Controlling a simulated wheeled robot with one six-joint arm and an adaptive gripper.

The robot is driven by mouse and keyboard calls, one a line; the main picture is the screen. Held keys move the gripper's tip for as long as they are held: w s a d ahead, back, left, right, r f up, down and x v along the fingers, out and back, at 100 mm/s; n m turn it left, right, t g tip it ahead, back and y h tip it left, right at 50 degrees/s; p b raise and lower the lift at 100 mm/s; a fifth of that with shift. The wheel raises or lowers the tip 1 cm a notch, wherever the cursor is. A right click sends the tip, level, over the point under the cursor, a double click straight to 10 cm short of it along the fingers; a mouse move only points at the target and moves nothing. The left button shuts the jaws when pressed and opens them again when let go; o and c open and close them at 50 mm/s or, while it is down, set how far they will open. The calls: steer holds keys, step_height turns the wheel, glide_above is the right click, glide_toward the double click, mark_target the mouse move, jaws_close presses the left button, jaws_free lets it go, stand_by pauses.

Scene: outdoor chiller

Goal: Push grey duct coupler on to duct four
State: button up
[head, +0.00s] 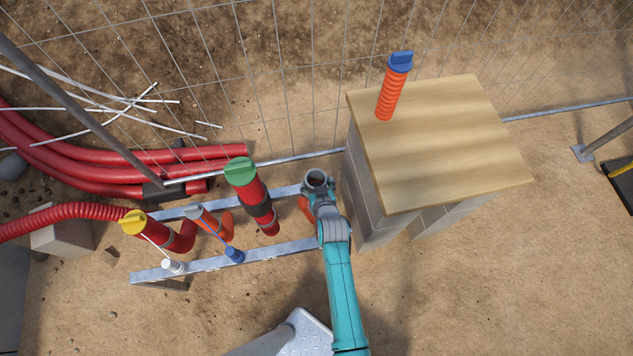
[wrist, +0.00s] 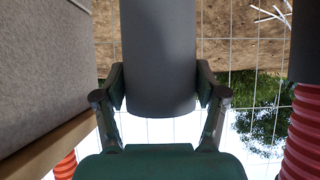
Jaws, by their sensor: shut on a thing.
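The grey duct coupler (head: 317,176) is a short dark tube, its open end facing up in the head view. My gripper (head: 319,186) is shut on it. In the wrist view the coupler (wrist: 158,55) stands between both fingers of my gripper (wrist: 161,85). A short orange duct (head: 304,206) shows just left of and below the coupler, at the right end of the metal rails; it may be duct four. My gripper and arm hide most of it. I cannot tell whether the coupler touches it.
Left along the rails (head: 215,262) stand a green-capped red duct (head: 245,183) with a dark collar, an orange duct (head: 226,228) and a yellow-capped red duct (head: 180,238). A wooden-topped block table (head: 450,140) is close on the right, bearing a blue-capped orange duct (head: 390,95). A wire fence runs behind.

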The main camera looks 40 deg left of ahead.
steer(key=shift+f, duration=0.2)
steer(key=shift+f, duration=0.35)
steer(key=shift+f, duration=0.35)
steer(key=o, duration=1.8)
steer(key=shift+c, duration=0.2)
steer(key=v, duration=0.7)
